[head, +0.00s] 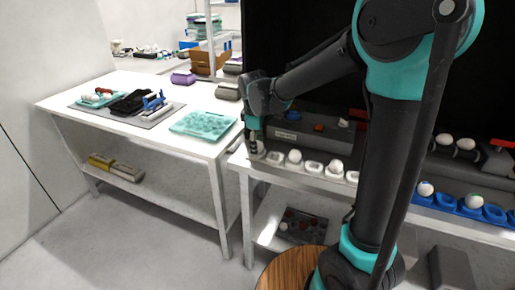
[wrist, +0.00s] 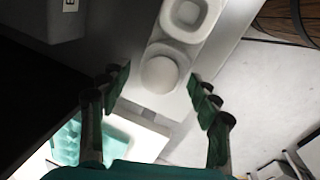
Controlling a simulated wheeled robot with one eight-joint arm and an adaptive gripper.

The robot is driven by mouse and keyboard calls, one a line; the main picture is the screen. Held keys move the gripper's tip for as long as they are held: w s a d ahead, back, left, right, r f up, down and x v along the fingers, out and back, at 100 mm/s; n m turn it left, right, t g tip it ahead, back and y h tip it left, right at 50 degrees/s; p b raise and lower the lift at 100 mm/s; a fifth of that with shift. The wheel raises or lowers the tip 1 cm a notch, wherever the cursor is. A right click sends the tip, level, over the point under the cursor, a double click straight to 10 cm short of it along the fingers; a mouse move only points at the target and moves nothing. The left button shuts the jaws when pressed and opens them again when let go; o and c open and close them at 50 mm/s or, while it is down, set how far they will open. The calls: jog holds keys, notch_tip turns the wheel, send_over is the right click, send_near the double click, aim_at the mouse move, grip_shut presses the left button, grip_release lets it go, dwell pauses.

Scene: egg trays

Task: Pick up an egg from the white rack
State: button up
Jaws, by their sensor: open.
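The white rack (head: 313,168) lies along the front of the shelf unit in the head view, with white eggs such as one egg (head: 295,156) in some cups. My gripper (head: 257,147) points down over the rack's left end. In the wrist view my gripper (wrist: 158,80) is open, with green-padded fingers on either side of a white egg (wrist: 160,75) seated in the rack's end cup. The fingers look apart from the egg. The adjoining cup (wrist: 186,12) of the rack is empty. My arm hides part of the rack in the head view.
A white table (head: 150,134) on the left holds a teal egg tray (head: 203,125) and a grey mat with tools. A blue rack (head: 447,203) with eggs is right of my arm. A dark box (head: 310,138) stands behind the white rack.

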jog(key=shift+f, duration=0.1)
jog(key=c, duration=0.8)
jog(key=shift+o, duration=0.2)
